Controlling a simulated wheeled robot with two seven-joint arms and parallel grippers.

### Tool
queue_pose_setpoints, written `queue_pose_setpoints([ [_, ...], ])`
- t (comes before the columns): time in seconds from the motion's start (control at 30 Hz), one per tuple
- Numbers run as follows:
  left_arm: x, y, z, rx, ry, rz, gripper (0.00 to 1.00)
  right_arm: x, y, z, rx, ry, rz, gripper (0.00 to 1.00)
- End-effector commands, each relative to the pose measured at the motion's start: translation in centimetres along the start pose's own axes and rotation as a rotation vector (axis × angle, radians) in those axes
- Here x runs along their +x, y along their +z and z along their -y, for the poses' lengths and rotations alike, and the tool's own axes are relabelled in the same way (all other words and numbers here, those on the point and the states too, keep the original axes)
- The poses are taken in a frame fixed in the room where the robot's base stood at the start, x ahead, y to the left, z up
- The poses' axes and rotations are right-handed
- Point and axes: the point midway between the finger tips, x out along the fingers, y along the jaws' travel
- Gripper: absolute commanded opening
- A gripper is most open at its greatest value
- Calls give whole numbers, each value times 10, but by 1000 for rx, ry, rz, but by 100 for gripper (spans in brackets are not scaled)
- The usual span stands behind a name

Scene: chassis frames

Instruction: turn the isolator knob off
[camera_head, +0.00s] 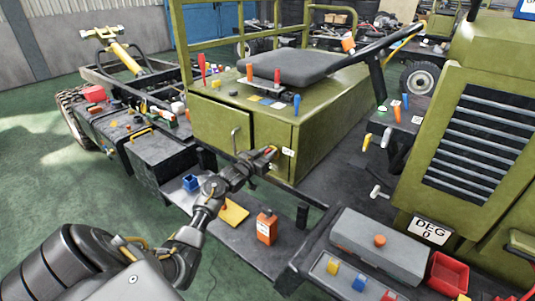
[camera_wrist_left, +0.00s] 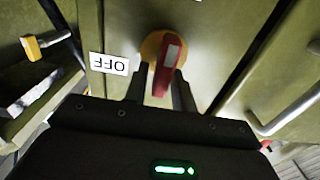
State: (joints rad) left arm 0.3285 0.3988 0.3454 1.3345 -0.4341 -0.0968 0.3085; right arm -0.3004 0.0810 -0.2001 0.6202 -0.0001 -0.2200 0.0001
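The isolator knob is a red lever handle on a round yellow base, on the olive panel; it shows in the left wrist view (camera_wrist_left: 168,62) and small in the head view (camera_head: 268,151). Its handle runs nearly up and down in the wrist view, tilted slightly. A white OFF label (camera_wrist_left: 109,64) sits left of it, upside down; in the head view the label (camera_head: 288,152) is right of the knob. My left gripper (camera_wrist_left: 162,88) is at the knob, one finger on each side of the handle, with a gap showing on the left. My right gripper is out of view.
A bent grab handle (camera_head: 235,140) stands out from the panel close to my left gripper. Below lie a blue block (camera_head: 190,183), a yellow plate (camera_head: 233,213) and an orange box (camera_head: 266,227). A grey box (camera_head: 380,245) and red bin (camera_head: 447,273) are at lower right.

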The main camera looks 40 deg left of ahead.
Motion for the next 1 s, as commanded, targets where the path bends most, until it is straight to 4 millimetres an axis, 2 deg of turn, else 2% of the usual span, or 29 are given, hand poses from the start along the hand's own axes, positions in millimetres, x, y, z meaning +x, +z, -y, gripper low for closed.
queue_pose_setpoints([
  [0.03, 0, 0, 0, 0, 0, 0, 19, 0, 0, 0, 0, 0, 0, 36],
  [0.2, 0, 0, 0, 0, 0, 0, 0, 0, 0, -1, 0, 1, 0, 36],
  [0.57, 0, -1, 1, -46, 1, 1, 0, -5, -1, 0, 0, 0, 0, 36],
  [0.77, 0, -2, 3, -165, 0, 2, 0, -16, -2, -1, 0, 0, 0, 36],
  [1.0, 0, -1, 7, -381, 1, 2, 0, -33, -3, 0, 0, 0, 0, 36],
])
